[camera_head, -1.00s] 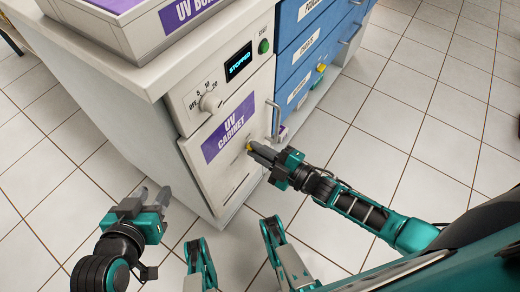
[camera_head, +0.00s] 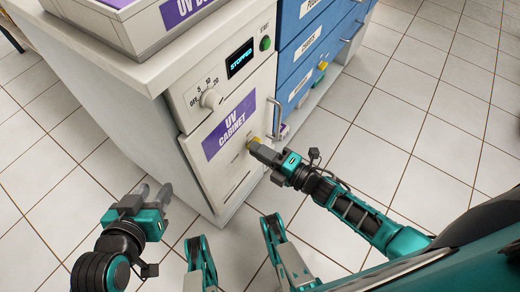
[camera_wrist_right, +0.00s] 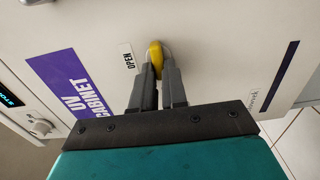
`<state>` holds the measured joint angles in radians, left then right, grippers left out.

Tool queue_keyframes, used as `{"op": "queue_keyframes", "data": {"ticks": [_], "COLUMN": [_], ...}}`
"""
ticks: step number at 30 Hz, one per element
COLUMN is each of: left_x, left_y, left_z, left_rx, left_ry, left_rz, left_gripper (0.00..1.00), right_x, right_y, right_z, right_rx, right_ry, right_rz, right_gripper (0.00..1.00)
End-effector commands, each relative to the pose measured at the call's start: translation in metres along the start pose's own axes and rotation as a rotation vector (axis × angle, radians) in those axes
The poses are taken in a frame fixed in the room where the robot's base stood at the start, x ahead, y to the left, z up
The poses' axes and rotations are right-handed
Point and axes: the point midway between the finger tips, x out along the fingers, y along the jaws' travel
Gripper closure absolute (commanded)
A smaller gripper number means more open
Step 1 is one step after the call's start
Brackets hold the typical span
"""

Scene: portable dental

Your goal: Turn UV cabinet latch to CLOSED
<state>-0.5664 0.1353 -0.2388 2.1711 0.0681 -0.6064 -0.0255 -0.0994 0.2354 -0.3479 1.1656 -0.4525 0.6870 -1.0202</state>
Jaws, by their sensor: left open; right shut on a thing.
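The UV cabinet (camera_head: 190,170) is a white cabinet with a purple label on its door. Its yellow latch (camera_wrist_right: 155,56) sits on the door beside a small OPEN tag (camera_wrist_right: 128,57) in the right wrist view. My right gripper (camera_wrist_right: 160,80) is shut on the latch, with its fingertips on either side of the yellow piece. In the head view the right gripper (camera_head: 256,147) meets the door just below the purple label and covers most of the latch. My left gripper (camera_head: 154,194) is open and empty, left of the cabinet's front, above the floor.
A dial (camera_head: 210,98), a display reading STOPPED (camera_head: 239,60) and a green start button (camera_head: 265,43) are above the door. A metal handle (camera_head: 276,118) stands at the door's right edge. Blue drawers (camera_head: 300,50) adjoin. Tiled floor (camera_head: 420,120) is clear at right.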

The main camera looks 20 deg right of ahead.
Motion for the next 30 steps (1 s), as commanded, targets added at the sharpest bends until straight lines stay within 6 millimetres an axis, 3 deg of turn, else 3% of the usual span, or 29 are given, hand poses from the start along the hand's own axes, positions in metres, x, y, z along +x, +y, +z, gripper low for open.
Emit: {"op": "queue_keyframes", "data": {"ticks": [14,15,22,30], "left_x": [-0.0001,-0.0001,-0.0001,-0.0004], "left_y": [0.0001,0.0,-0.0001,-0.0003], "left_z": [-0.0003,-0.0003,-0.0002,-0.0005], "left_rx": [0.0,0.0,0.0,0.0], "left_ry": [0.001,0.001,0.001,0.001], "left_rz": [0.0,0.0,0.0,-0.001], "left_gripper": [0.57,0.57,0.57,0.57], "right_x": [-0.0004,-0.0004,-0.0003,-0.0012], "right_y": [-0.0007,-0.0007,-0.0005,-0.0002], "right_z": [0.0001,0.0001,0.0001,0.0], "right_rx": [-0.016,-0.016,-0.014,-0.013], "right_ry": [0.0,0.0,0.0,0.0], "right_rz": [-0.002,-0.002,-0.001,-0.001], "right_gripper": [1.0,0.85,0.63,0.62]}}
